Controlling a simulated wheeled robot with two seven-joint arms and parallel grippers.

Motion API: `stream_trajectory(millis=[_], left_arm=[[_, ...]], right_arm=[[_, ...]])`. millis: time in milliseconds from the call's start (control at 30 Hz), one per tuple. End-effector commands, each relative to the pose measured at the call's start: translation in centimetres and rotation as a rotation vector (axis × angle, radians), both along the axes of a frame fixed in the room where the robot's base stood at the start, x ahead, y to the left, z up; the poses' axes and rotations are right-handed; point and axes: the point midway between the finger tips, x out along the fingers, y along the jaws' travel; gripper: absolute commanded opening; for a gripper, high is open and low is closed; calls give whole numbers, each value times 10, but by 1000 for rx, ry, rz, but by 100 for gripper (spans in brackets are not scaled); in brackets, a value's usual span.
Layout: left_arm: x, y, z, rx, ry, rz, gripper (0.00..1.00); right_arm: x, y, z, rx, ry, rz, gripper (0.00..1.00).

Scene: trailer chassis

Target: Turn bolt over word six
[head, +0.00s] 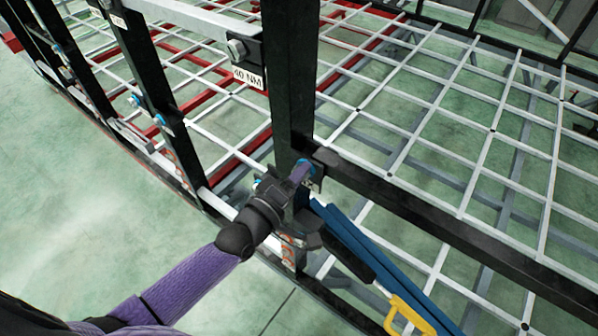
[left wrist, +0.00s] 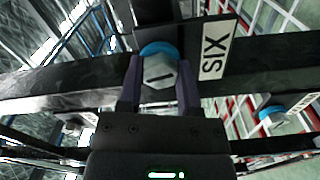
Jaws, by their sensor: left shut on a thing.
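The bolt (left wrist: 160,72) by the word SIX has a grey hex head with a dark line on it and a blue ring behind. In the left wrist view it sits between the two fingers of my left gripper (left wrist: 160,88), which is shut on it. The white SIX label (left wrist: 217,50) is just right of the bolt, turned on its side. In the head view my left gripper (head: 300,172) reaches the black post, and a bit of blue shows at its fingertips. The bolt head is mostly hidden there. My right gripper is not in view.
A black upright post (head: 288,80) stands beside my gripper. A bolt (head: 237,48) with a "40 NM" label (head: 248,77) is higher up. Another blue-ringed bolt (left wrist: 271,116) is at right in the wrist view. A blue bar with a yellow handle (head: 405,312) lies below right.

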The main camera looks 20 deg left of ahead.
Motion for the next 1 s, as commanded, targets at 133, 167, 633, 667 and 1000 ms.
stream_trajectory(millis=[133, 167, 633, 667, 1000], left_arm=[[-1, 0, -3, 131, -37, -2, 0], [-1, 0, -3, 157, -45, -2, 0], [-2, 0, -4, 578, -196, -5, 0], [-2, 0, -4, 604, -205, -5, 0], [-2, 1, -5, 907, -317, -6, 0]], right_arm=[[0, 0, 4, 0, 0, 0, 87], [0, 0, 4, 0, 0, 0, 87], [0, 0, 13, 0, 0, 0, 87], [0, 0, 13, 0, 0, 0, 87], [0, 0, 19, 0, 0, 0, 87]])
